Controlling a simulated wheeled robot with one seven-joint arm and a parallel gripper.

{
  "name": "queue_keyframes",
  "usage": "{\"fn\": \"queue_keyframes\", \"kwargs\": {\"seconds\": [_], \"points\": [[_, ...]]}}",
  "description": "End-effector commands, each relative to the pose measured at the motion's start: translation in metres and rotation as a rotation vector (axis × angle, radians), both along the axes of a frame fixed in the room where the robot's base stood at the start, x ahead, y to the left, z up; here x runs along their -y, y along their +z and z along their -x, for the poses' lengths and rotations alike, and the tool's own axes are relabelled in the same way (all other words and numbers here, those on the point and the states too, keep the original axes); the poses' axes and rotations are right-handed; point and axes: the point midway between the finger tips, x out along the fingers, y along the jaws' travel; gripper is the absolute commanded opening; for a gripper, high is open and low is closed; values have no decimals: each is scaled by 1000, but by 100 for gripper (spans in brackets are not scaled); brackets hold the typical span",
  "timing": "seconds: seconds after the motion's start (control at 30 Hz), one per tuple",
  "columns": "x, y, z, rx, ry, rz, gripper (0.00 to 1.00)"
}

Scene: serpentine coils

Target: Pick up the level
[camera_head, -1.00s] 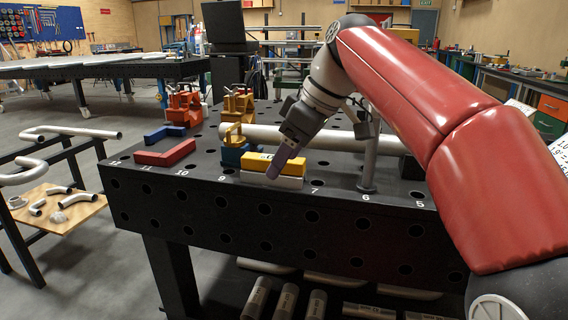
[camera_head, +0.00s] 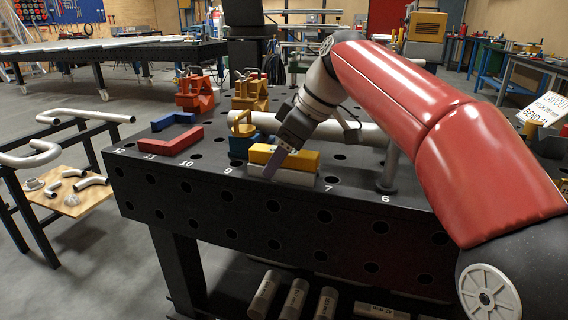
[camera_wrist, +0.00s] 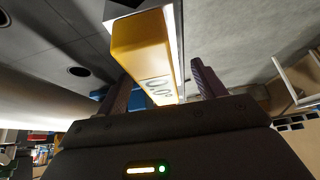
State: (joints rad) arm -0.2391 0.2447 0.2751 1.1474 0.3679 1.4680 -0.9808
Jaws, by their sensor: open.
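The level is a yellow bar (camera_head: 302,159) lying along the front edge of the dark perforated table, on top of a white block (camera_head: 299,178). My gripper (camera_head: 272,165) is at the level, pointing down at a slant, with one finger in front of its near face. In the wrist view the level (camera_wrist: 143,50) runs between the two fingers of my gripper (camera_wrist: 161,75), which stand apart. A gap shows between the level and the right finger. Contact with the left finger cannot be told.
A red angle piece (camera_head: 171,141) and a blue one (camera_head: 173,121) lie left on the table (camera_head: 215,167). A yellow-and-blue clamp (camera_head: 241,127) stands close behind the level. A long pale pipe (camera_head: 350,132) crosses behind my gripper. A pipe rack (camera_head: 75,140) stands left.

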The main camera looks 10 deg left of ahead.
Motion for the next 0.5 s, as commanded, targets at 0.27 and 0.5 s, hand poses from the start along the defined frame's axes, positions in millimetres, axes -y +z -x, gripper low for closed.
{"fn": "queue_keyframes", "kwargs": {"seconds": [0.27, 0.5], "points": [[-6, -10, 0, 2, -1, 0, 69], [-5, -10, 0, 1, 0, 0, 69]]}}
